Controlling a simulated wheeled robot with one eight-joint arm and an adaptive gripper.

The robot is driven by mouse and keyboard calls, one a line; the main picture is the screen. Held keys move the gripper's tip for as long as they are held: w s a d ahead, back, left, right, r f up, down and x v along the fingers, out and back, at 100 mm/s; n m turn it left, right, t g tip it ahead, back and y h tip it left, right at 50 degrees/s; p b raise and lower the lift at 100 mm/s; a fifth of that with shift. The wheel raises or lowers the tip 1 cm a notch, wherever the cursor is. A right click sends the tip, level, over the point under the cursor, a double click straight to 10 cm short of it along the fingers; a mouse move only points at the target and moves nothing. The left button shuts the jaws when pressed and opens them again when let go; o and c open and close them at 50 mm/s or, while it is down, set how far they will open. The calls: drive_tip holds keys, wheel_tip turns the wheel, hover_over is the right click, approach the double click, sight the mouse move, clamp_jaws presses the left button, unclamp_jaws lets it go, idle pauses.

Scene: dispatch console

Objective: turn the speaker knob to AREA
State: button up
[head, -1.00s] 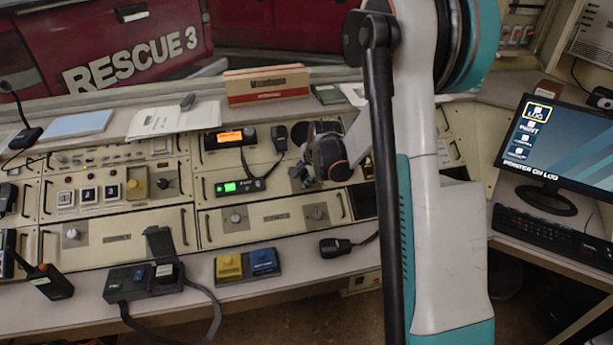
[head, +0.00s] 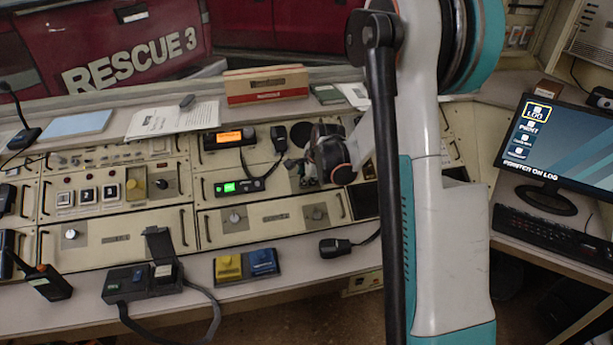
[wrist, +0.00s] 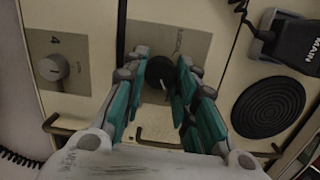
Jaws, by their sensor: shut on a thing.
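The speaker knob (wrist: 161,73) is a dark round knob with a pale pointer line on a grey plate, seen in the wrist view. My gripper (wrist: 160,90) has its teal fingers on both sides of the knob, shut on it. The pointer line slants toward the lower right. In the head view my gripper (head: 310,168) is at the console panel right of the radios, and my wrist hides the knob.
A silver knob (wrist: 53,67) on a plate marked 4 is to the left in the wrist view. A round speaker grille (wrist: 268,107) and a black hand microphone (wrist: 297,45) are on the right. Drawer handles (wrist: 160,137) lie just below the fingers.

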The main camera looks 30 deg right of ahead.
drive_tip(key=shift+c, duration=0.2)
drive_tip(key=o, duration=1.1)
drive_tip(key=shift+a, duration=0.1)
drive_tip(key=v, duration=1.2)
